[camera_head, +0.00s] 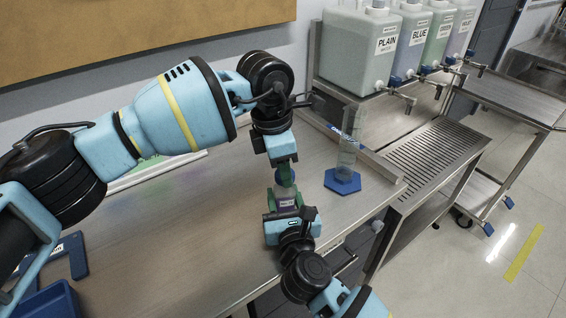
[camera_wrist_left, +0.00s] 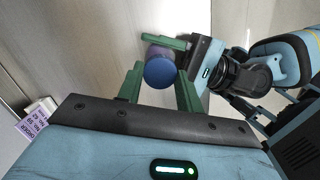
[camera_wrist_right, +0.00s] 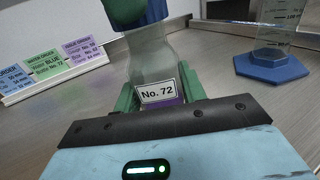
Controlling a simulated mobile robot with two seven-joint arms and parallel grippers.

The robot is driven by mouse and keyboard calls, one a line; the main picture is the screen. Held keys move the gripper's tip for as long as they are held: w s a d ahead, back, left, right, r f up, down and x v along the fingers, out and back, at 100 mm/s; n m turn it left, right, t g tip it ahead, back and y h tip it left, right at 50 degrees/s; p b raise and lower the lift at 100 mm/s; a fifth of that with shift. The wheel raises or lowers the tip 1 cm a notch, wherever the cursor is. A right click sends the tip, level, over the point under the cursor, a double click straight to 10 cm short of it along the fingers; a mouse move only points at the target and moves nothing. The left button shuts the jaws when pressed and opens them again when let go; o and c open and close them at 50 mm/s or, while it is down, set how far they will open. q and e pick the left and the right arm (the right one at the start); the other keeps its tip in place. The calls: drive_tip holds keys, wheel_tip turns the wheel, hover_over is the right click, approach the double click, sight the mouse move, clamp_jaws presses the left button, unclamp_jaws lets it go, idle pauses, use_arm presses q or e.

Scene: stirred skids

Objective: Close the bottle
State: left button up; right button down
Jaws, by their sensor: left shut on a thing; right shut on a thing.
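The bottle (camera_head: 287,201) is clear, with a white "No. 72" label (camera_wrist_right: 158,93), and stands upright near the table's front edge. My right gripper (camera_head: 285,212) is shut on its body from the front, its green fingers on either side in the right wrist view (camera_wrist_right: 158,98). The round blue cap (camera_wrist_left: 160,72) is at the bottle's top. My left gripper (camera_head: 286,170) is shut on the cap from above, with its green fingers on either side in the left wrist view (camera_wrist_left: 160,88). Whether the cap is seated on the neck is hidden by the fingers.
A measuring cylinder on a blue hexagonal base (camera_head: 342,181) stands right of the bottle. Large labelled containers (camera_head: 360,52) with taps are at the back right, beside a slatted drain (camera_head: 430,150). Order cards (camera_wrist_right: 50,65) stand behind. A blue tray (camera_head: 48,300) is at the lower left.

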use_arm(q)
drive_tip(key=shift+f, duration=0.6)
idle(0.6)
drive_tip(key=m+g, duration=0.1)
drive_tip(key=m, duration=0.5)
drive_tip(key=shift+w+m, duration=0.15)
drive_tip(key=shift+m, duration=0.15)
drive_tip(key=m, duration=0.3)
drive_tip(key=m+y, duration=0.1)
drive_tip(key=m, duration=0.3)
drive_tip(key=shift+d+g, duration=0.1)
drive_tip(key=shift+g, duration=0.3)
drive_tip(key=m, duration=0.4)
drive_tip(key=shift+w+m, duration=0.1)
drive_tip(key=shift+m, duration=0.2)
drive_tip(key=m+y, duration=0.1)
drive_tip(key=m, duration=0.2)
drive_tip(key=shift+d, duration=0.1)
drive_tip(key=m, duration=0.6)
drive_tip(key=shift+y, duration=0.4)
